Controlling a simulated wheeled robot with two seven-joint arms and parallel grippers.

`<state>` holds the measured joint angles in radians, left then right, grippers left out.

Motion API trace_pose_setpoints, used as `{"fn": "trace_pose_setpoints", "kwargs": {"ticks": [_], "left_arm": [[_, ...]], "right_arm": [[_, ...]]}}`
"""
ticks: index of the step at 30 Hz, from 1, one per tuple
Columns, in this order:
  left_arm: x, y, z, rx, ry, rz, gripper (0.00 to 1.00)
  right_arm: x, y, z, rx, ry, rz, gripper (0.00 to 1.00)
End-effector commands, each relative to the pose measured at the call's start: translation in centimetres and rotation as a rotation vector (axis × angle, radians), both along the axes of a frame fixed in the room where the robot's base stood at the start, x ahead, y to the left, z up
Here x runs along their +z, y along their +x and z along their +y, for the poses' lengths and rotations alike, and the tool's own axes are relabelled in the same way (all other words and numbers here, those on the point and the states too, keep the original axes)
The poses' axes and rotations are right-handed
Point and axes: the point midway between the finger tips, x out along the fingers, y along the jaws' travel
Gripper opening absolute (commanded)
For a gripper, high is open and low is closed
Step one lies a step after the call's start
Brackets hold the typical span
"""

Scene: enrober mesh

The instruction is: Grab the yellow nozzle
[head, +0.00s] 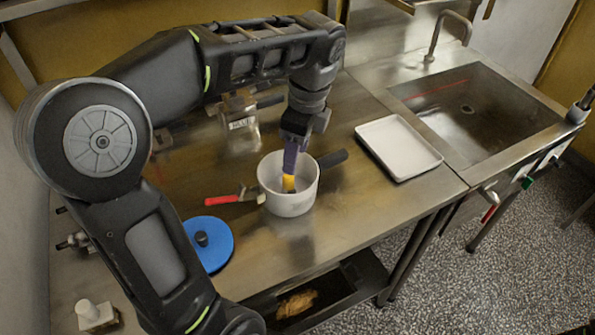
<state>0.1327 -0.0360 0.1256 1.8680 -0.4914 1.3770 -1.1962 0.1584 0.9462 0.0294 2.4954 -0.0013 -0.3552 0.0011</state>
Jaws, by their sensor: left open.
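The yellow nozzle (288,183) is inside the white pot (290,206) with the dark handle, and only a small part of it shows. My left gripper (291,170) reaches down into the pot from above, with purple fingers right at the nozzle. It is open. The fingers overlap the nozzle in this view, so I cannot tell whether they touch it. The pot's near wall hides the nozzle's lower part. My right gripper is not in view.
A red-handled tool (228,199) lies against the pot's left side. A blue lid (209,244) lies at the front left. A white tray (398,146) sits to the right, beside the sink (475,105). Bare steel counter (345,215) lies right of the pot.

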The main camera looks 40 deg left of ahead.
Motion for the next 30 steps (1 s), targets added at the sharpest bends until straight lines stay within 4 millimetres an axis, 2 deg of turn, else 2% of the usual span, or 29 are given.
{"fn": "trace_pose_setpoints", "kwargs": {"ticks": [7,15,24,30], "left_arm": [[0.0,-0.5,0.1,0.143,0.01,0.001,0.49],[0.0,-0.5,0.1,0.144,0.009,-0.001,0.49],[-2.5,-0.6,0.4,0.142,0.009,0.0,0.49],[-2.5,-0.6,0.5,0.142,0.01,-0.001,0.49]], "right_arm": [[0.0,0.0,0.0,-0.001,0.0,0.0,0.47],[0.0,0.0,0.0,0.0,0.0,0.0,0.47],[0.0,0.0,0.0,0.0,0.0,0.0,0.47],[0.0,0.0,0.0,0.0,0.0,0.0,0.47]]}}
